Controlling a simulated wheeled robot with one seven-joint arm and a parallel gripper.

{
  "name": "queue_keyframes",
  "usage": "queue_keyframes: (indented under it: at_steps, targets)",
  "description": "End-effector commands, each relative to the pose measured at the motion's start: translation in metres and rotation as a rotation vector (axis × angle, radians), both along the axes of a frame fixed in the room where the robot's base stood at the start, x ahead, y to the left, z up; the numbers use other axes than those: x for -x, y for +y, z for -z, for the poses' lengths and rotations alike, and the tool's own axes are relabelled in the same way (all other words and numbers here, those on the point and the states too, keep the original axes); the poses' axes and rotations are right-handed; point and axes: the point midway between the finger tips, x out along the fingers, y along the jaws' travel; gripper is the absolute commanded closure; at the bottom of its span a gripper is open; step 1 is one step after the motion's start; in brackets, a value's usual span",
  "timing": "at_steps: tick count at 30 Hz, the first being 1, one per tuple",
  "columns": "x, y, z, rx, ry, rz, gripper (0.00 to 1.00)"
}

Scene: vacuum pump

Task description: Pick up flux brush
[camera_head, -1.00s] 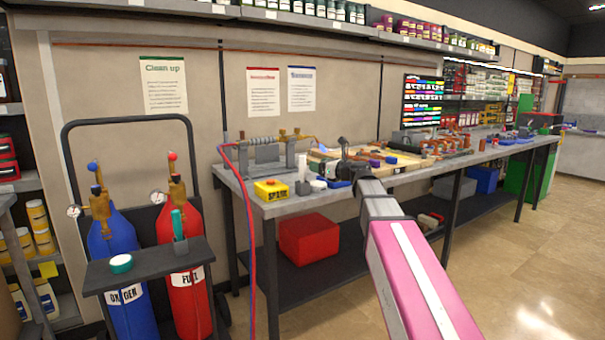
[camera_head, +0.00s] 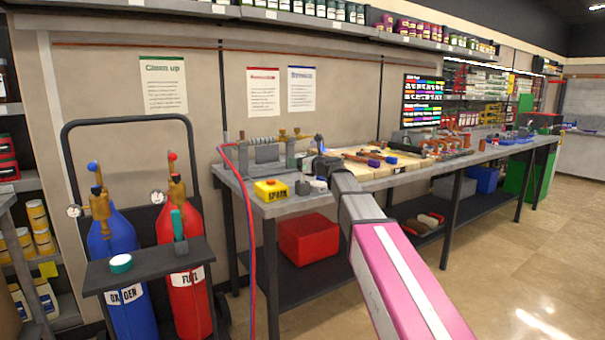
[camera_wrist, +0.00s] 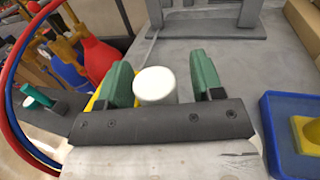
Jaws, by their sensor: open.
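My gripper (camera_wrist: 162,76) is open, with its two green fingers spread apart over the grey bench top. A white round-topped cylinder (camera_wrist: 155,86) shows between the fingers in the wrist view, with visible space to the right finger; I cannot tell how far below it is. I cannot clearly make out the flux brush in either view. In the head view my gripper (camera_head: 322,168) is over the bench's near left end, mostly hidden by my own arm.
A blue tray (camera_wrist: 268,140) with a yellow piece lies right of my gripper. A yellow spark box (camera_head: 271,190) sits at the bench's left corner. A grey metal fixture (camera_wrist: 205,22) stands behind. Red and blue hoses (camera_head: 247,240) hang at the bench's left end.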

Motion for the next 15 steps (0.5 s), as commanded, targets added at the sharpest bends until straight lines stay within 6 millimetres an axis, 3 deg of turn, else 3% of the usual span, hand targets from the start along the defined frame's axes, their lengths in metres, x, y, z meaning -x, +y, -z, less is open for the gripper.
queue_keyframes:
  at_steps: [4, 5, 9, 15]
  targets:
    - [0.0007, -0.0003, 0.0001, 0.0, 0.0, 0.0, 0.39]
    - [0.0007, -0.0003, 0.0001, 0.0, 0.0, 0.0, 0.46]
    - [0.0008, -0.0004, 0.0, 0.0, 0.0, 0.0, 0.91]
    - [0.0008, -0.0004, -0.0001, 0.0, 0.0, 0.0, 0.94]
